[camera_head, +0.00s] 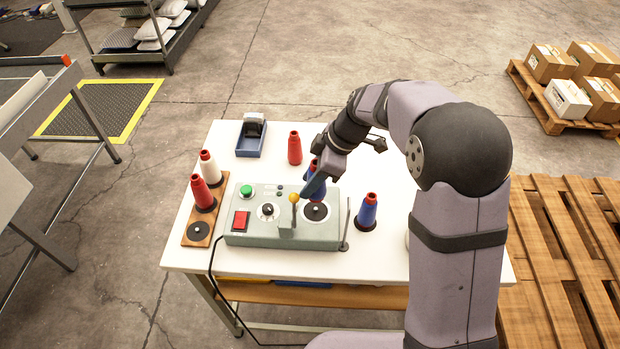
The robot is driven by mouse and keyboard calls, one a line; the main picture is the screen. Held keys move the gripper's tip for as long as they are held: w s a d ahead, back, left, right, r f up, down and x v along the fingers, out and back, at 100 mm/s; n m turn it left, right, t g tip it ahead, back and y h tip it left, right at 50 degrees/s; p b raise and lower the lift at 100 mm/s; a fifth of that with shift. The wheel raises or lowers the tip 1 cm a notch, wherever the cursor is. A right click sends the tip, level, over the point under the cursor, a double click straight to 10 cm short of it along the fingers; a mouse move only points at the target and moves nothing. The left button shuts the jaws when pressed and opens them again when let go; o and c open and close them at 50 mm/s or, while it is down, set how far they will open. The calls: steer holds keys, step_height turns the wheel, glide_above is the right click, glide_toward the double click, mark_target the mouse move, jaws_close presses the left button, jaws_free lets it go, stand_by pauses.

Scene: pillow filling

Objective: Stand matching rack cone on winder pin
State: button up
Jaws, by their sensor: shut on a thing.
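The gripper's finger partly hides this cone. The cone is roughly upright over the black round plate (316,212) on the right of the grey-green winder (262,228); I cannot tell whether it touches. Another blue cone (367,210) stands right of the winder.
A yellow-knobbed lever (294,199) rises close to the left of the held cone. A thin upright rod (346,230) stands at the winder's right. A red cone (295,148) and a blue tray (251,141) are behind. The white table (300,262) is clear in front.

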mark_target(311, 168)
steer(key=shift+f+b, duration=0.75)
steer(key=shift+f, duration=1)
steer(key=shift+f+b, duration=1.35)
steer(key=shift+b, duration=0.85)
stand_by(0.7)
steer(key=o, duration=1.1)
steer(key=shift+r, duration=0.1)
steer(key=shift+r+p, duration=2.95)
steer(key=shift+r, duration=2)
